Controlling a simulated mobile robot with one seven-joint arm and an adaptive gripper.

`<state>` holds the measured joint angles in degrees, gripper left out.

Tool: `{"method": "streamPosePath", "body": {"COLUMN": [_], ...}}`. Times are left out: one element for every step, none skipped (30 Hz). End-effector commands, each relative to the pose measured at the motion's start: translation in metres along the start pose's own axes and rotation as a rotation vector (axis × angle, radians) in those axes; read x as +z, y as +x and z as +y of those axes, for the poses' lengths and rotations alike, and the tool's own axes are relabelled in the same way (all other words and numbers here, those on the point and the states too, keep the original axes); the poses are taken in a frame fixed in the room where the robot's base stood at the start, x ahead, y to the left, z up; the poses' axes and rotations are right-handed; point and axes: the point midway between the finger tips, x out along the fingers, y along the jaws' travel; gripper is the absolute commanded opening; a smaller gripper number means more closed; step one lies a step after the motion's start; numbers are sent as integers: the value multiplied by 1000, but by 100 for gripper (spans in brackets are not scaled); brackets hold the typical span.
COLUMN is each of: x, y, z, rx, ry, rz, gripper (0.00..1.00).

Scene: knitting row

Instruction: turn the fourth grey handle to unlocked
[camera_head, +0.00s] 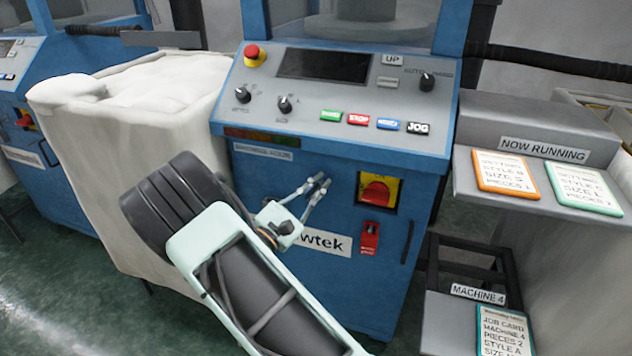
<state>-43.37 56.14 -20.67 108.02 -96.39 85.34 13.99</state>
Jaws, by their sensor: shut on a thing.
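My gripper (317,187) is in front of the blue machine's lower door (345,282), above the white nameplate ending in "wtek" (325,242). Its fingers are close together, shut on the small grey handle (322,183) at the door. The fingertips hide most of this handle, so I cannot tell its angle or whether it is locked. A sign reading "MACHINE 4" (478,294) stands at the lower right of this machine.
A yellow-backed red rotary switch (377,190) and a red lockout piece (370,238) are right of my gripper. A dark vertical bar handle (407,242) is farther right. A white cloth-filled bin (70,135) stands left. The control panel (300,115) overhangs the door.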

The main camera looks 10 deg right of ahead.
Motion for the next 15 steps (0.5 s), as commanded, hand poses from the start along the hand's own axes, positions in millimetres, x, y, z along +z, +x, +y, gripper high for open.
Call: {"method": "streamPosePath", "body": {"x": [1, 0, 0, 0, 0, -1, -1, -1, -1, -2, -2, -3, -3, -3, -4], "y": [0, 0, 0, 0, 0, 0, 1, 1, 1, 1, 1, 1, 1, 1, 1], "z": [0, -1, -2, -3, -3, -4, -5, -6, -6, -7, -8, -9, -10, -10, -11], "rx": [-17, -27, -42, -53, -64, -78, -89, -100, -114, -125, -135, -150, -161, -171, -185], "ry": [41, 67, 101, 128, 154, 187, 213, 240, 274, 300, 326, 360, 386, 413, 447], "rz": [10, 16, 24, 29, 34, 43, 48, 53, 61, 66, 71, 78, 85, 89, 97], "gripper": [0, 0, 0, 0, 0, 0, 0, 0, 0, 0, 0, 0, 0, 0, 0]}}
